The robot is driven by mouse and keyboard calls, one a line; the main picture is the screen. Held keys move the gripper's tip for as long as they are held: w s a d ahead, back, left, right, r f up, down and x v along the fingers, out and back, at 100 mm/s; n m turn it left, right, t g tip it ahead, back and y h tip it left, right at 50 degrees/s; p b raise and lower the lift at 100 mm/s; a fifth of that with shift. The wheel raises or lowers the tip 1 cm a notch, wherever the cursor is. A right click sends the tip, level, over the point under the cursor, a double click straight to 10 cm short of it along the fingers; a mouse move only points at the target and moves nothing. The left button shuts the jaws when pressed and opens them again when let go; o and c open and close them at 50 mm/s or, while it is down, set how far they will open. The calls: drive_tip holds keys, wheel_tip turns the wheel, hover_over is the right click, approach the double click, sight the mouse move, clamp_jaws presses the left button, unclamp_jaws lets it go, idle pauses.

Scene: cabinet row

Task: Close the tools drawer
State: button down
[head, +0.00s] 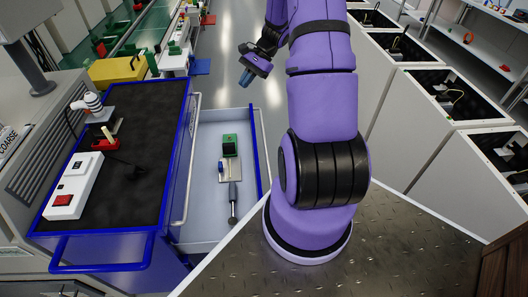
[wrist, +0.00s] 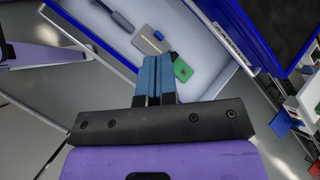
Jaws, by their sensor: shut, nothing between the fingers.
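The tools drawer (head: 207,215) is pulled out from the right side of a blue-framed cart. It is a pale tray with a blue front edge (head: 257,152). Inside lie a green block, a flat light plate and a dark-handled tool. My gripper (head: 246,77) is past the drawer's far end in the head view, its blue fingertips together and empty. In the wrist view my gripper (wrist: 155,62) points toward the open drawer (wrist: 190,22), with the fingers overlapping its edge in the picture. I cannot tell whether they touch it.
The cart top (head: 130,155) has a dark mat with a white box (head: 74,186) and a red-based tool. A yellow case (head: 118,69) stands behind it. White partitioned cabinets (head: 435,130) stand at the right. Grey floor (head: 222,75) is clear beyond the drawer.

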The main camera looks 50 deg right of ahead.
drive_tip(key=s+d+f+m+t, duration=0.2)
drive_tip(key=s+d+f+m, duration=0.15)
drive_tip(key=f, duration=0.65)
drive_tip(key=s+d+f+m+t, duration=0.2)
drive_tip(key=s+d+f+m, duration=0.15)
drive_tip(key=f, duration=0.65)
drive_tip(key=s+d+f+m+t, duration=0.2)
drive_tip(key=s+d+f+m, duration=0.15)
drive_tip(key=f, duration=0.55)
drive_tip(key=a+x, duration=0.1)
drive_tip(key=x, duration=0.9)
drive_tip(key=shift+s+y, duration=0.3)
drive_tip(key=shift+a, duration=0.1)
drive_tip(key=w+a, duration=1.7)
drive_tip(key=shift+w+a, duration=0.35)
